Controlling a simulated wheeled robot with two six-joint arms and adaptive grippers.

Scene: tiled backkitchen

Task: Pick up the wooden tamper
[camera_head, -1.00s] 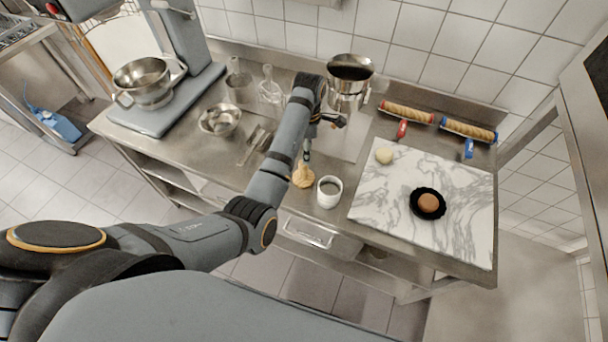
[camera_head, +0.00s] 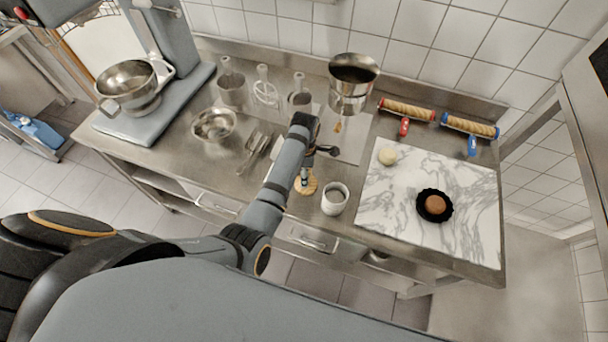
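The wooden tamper (camera_head: 307,187) stands near the front edge of the steel counter, just left of the white cup (camera_head: 334,198). Its round, light brown base shows, and its upper part is mostly hidden by my gripper. My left gripper (camera_head: 304,181) points down right over the tamper, with its fingertips at or around the top. The fingers are small and partly covered by my arm, so I cannot tell whether they touch or grip it. My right gripper is not in view.
A marble slab (camera_head: 390,215) with a dough ball (camera_head: 388,156) and a black dish (camera_head: 433,219) lies to the right. A steel pot (camera_head: 352,95) stands behind. Rolling pins, a bowl (camera_head: 213,125), utensils and a mixer (camera_head: 135,85) are also on the counter.

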